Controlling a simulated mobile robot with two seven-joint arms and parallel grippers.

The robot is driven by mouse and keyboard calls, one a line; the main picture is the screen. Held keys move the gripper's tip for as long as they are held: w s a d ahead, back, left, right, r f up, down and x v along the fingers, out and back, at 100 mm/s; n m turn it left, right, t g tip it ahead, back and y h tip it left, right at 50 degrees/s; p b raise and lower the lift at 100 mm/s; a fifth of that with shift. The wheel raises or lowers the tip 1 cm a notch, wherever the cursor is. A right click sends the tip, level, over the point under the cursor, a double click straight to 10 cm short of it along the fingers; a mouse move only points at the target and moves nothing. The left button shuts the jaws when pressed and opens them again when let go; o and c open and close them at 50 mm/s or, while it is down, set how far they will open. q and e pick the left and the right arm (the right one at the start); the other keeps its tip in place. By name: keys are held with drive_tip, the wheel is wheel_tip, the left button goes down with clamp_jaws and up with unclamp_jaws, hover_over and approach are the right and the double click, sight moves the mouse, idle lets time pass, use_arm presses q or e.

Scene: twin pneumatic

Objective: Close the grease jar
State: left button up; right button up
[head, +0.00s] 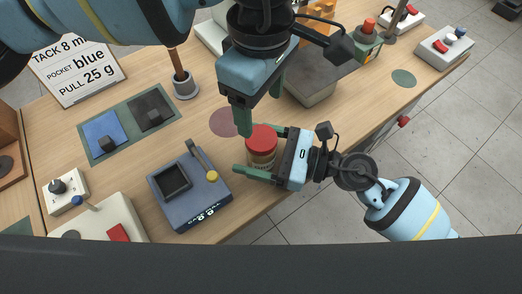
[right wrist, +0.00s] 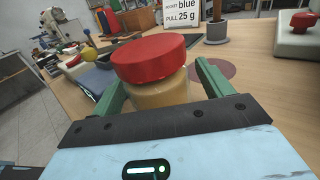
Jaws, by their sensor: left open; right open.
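The grease jar (head: 261,161) has a tan body and stands near the table's front edge in the head view. Its red lid (head: 262,138) sits on top; I cannot tell whether it is fastened. In the right wrist view the jar body (right wrist: 160,93) and lid (right wrist: 149,57) are between the fingers. My right gripper (head: 253,152) is open, its fingers on either side of the jar; contact is unclear. My left gripper (head: 259,108) is open and empty, pointing down just above and behind the lid; its fingertips are close to the lid in the picture.
A blue-grey scale-like device (head: 189,188) stands left of the jar. A mauve disc (head: 223,122) lies behind it. A grey block (head: 317,90) is behind right. A mat with blue and black pads (head: 127,125) lies further left. Some table right of the jar is clear.

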drive_tip(key=shift+w+a, duration=0.1)
drive_tip(key=shift+a, duration=0.25)
clamp_jaws()
use_arm(q)
drive_tip(key=n, duration=0.4)
drive_tip(key=shift+n, duration=0.3)
drive_tip(key=n, duration=1.3)
